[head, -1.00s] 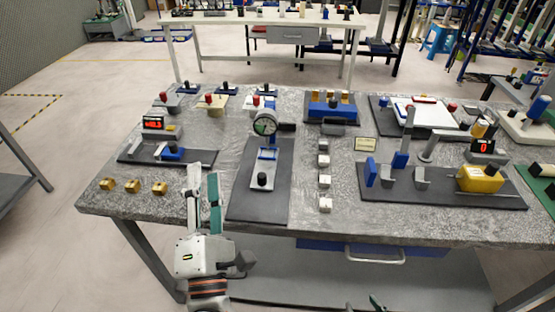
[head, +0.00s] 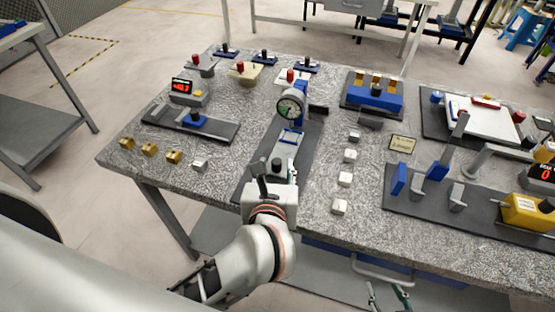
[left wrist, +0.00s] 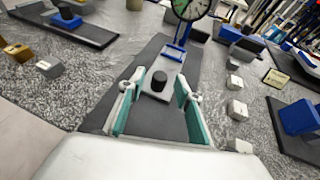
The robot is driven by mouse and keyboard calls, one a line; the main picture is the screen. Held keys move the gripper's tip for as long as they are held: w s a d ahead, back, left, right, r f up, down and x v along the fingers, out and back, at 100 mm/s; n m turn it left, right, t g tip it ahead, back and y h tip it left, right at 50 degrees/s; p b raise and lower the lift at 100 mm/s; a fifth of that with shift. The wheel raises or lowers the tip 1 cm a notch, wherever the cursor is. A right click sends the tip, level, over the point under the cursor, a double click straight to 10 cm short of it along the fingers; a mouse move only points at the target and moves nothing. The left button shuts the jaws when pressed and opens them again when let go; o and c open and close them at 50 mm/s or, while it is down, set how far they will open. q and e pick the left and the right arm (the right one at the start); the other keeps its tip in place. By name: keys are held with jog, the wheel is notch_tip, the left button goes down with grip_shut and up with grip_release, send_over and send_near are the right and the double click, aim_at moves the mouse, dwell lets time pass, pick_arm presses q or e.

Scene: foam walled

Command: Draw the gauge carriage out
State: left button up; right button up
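The gauge carriage (head: 285,157) is a pale plate with a black knob, on a dark base plate (head: 311,139) below a round dial gauge (head: 290,107). The left wrist view also shows the carriage (left wrist: 170,65) and its upright black knob (left wrist: 159,82). My left gripper (head: 272,180) is at the carriage's near end. In the left wrist view its teal-lined fingers (left wrist: 159,88) are apart, one on each side of the knob and plate; I cannot tell whether they touch. My right gripper (head: 388,290) shows only its fingertips, apart and empty, below the table's front edge.
Small white blocks (head: 345,179) stand in a row right of the base plate. Brass blocks (head: 149,150) and a grey block (head: 200,165) lie to its left. A blue slide fixture (head: 193,121) is at the left. A drawer handle (head: 382,272) juts out in front.

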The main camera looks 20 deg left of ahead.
aim_at(276, 164)
pick_arm(q)
jog(key=shift+x, duration=1.6)
jog(key=shift+c, duration=0.4)
